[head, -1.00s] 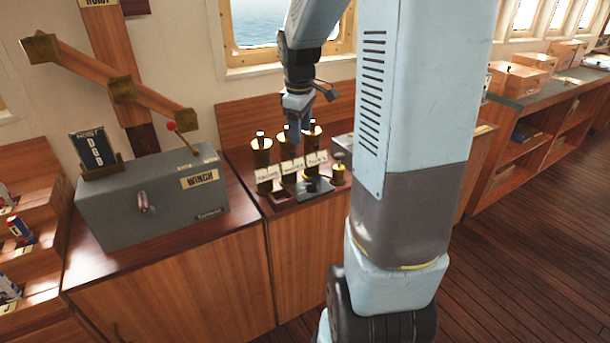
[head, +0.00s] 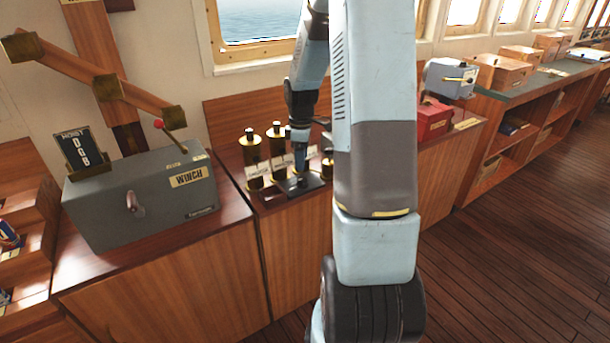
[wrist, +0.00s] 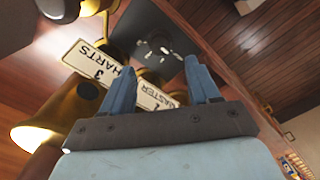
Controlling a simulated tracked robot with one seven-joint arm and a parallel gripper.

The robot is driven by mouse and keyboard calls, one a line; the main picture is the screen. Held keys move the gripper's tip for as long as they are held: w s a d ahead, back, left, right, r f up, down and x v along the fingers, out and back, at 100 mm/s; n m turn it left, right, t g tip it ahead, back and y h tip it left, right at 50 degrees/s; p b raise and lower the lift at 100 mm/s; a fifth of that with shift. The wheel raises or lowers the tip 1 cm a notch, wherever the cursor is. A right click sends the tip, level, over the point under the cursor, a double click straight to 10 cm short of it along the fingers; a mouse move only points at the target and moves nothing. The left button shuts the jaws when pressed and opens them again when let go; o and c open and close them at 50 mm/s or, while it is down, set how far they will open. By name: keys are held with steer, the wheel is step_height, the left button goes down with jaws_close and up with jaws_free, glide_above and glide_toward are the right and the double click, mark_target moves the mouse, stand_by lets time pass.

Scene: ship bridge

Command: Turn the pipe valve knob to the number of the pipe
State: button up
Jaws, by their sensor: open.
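Brass pipes with white labels stand on the wooden counter in the head view: a left pipe (head: 250,150) and a middle pipe (head: 277,140). Another is partly hidden by my arm. A dark plate (head: 312,184) lies in front of them. In the wrist view the plate (wrist: 143,22) carries a dark round knob (wrist: 160,44) with small marks that I cannot read. My gripper (head: 299,168) is low over the plate, open and empty; in the wrist view its blue fingers (wrist: 158,66) point towards the knob, apart from each other. Labels there read "CHARTS 3" (wrist: 94,62) and "MASTER" (wrist: 158,97), its number unclear.
A grey winch box (head: 140,200) with a red-tipped lever and a hoist sign (head: 82,152) stands left of the pipes. A red box (head: 434,120) and a blue-grey box (head: 450,78) stand to the right. The wooden floor at right is clear.

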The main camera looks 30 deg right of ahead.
mark_target(302, 178)
step_height(302, 178, down, 7)
steer(key=shift+f, duration=0.2)
steer(key=shift+c, duration=0.2)
